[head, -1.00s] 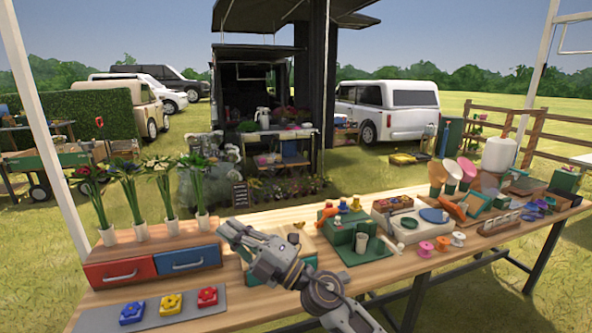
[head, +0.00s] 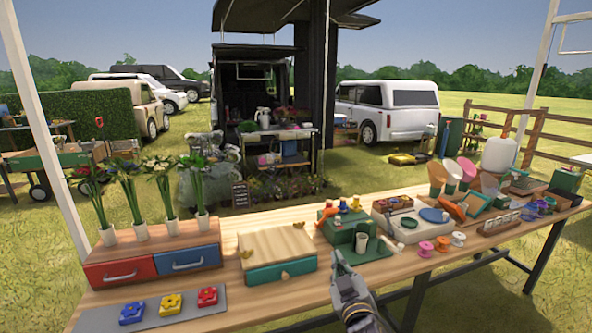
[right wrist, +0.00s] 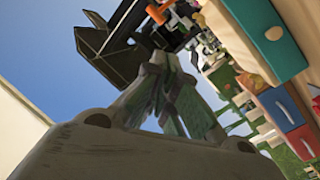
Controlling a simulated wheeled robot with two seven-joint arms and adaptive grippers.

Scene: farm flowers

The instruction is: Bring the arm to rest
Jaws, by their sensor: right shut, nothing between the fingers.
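My right gripper (head: 340,258) shows at the lower middle of the head view, in front of the table's front edge, pointing up and away. It is shut with nothing between its fingers. In the right wrist view the shut fingers (right wrist: 168,98) fill the middle and the picture is strongly tilted. The gripper is right of the wooden box with a teal drawer (head: 282,272), apart from it, and overlaps the near side of the green tray (head: 372,252) in the picture. My left gripper is not in view.
The wooden table (head: 240,297) runs across the view. A chest with a red drawer (head: 122,272) and a blue drawer (head: 188,259) stands left, near flower bunches in white cups. A grey mat (head: 228,305) holds coloured flower blocks. Spools (head: 426,249) and other items crowd the right.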

